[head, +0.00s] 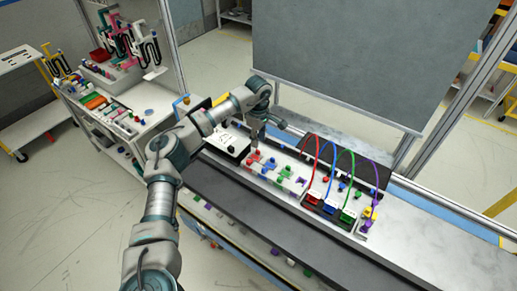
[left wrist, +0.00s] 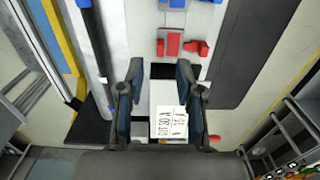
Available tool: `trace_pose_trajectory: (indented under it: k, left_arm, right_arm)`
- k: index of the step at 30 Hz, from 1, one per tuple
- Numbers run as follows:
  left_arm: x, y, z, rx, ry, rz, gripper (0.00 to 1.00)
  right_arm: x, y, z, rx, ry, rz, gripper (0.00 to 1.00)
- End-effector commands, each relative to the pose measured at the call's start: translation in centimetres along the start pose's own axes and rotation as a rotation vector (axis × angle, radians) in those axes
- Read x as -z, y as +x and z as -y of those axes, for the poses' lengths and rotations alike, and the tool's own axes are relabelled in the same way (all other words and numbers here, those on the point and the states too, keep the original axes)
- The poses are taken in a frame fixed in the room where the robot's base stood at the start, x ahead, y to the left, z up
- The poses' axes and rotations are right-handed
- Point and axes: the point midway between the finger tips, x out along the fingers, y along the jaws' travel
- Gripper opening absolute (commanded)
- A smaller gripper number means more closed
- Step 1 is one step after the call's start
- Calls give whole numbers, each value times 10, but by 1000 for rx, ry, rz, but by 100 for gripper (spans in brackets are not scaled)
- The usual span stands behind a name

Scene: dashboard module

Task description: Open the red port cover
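The red port parts (head: 254,157) are at the left end of a row of coloured parts on the light module board. In the left wrist view they show as a flat red block (left wrist: 173,44) with a smaller red piece (left wrist: 197,48) to its right. Which piece is the cover, and whether it is open, I cannot tell. My left gripper (head: 262,135) hangs over the board close to the red parts. My right gripper is not in view.
Blue (head: 268,165), green (head: 283,172) and purple parts continue the row. Coloured cables arch to ports (head: 330,207) on the right. A white labelled panel (left wrist: 168,122) lies below the fingers. A grey screen (head: 340,60) stands behind; a cluttered side table (head: 120,115) is left.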

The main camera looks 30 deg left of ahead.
Motion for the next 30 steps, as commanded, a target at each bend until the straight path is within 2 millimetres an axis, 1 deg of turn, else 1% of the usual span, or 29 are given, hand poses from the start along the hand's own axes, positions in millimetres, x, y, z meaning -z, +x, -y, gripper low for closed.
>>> trace_pose_trajectory:
  k: [1, 3, 6, 9, 14, 21, 23, 24, 25, 26, 30]
  left_arm:
    - [0, 11, 1, 4, 0, 0, 35]
    - [0, 24, 1, 2, 0, 0, 35]
    - [0, 40, 1, 1, -1, -1, 35]
    - [-1, 51, 1, 0, -1, -1, 35]
    - [-1, 59, 0, -2, -1, -1, 35]
    - [0, 60, 0, -2, -1, 0, 35]
    - [0, 60, 0, -2, -1, 0, 20]
    - [0, 60, 0, -2, -1, 0, 10]
    - [0, 60, 0, -2, -1, 0, 3]
    - [0, 60, 0, -2, -1, 0, 0]
    - [0, 60, 0, -1, -1, 0, 0]
  right_arm:
    - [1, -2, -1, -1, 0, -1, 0]
    - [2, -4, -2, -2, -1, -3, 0]
    - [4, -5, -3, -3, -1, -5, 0]
    - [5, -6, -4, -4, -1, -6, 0]
    - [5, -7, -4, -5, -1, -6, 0]
    - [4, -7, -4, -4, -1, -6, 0]
    - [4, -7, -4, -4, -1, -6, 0]
    - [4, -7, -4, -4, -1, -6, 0]
    - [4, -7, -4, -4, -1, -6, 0]
    - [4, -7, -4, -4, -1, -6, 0]
    - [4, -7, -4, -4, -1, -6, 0]
